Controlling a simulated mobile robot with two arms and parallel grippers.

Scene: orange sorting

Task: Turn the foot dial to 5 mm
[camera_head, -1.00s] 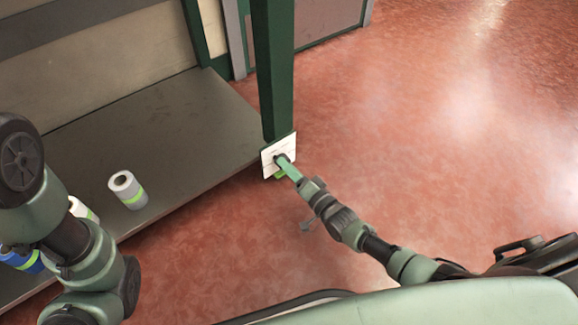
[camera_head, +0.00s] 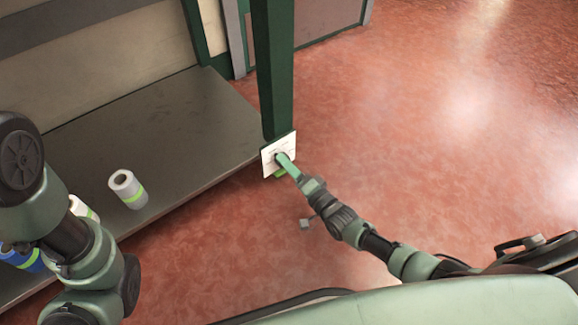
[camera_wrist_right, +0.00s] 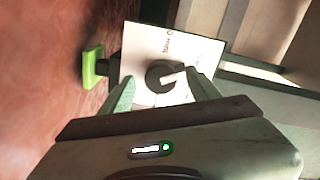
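The foot dial (camera_wrist_right: 159,76) is a dark round knob with a pale pointer mark, on a white plate (camera_head: 267,163) at the lower end of a green post. The plate (camera_wrist_right: 135,50) also shows in the right wrist view, with small print too blurred to read surely. My right gripper (camera_wrist_right: 160,80) has its two fingers apart, one on each side of the dial, with gaps seen between them and the knob.
A lime-green piece (camera_wrist_right: 92,66) is beside the plate. The green post (camera_head: 273,70) stands at the corner of a grey shelf (camera_head: 170,125). A white roll with a green band (camera_head: 128,189) stands on the shelf. The red floor (camera_head: 430,120) to the right is clear.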

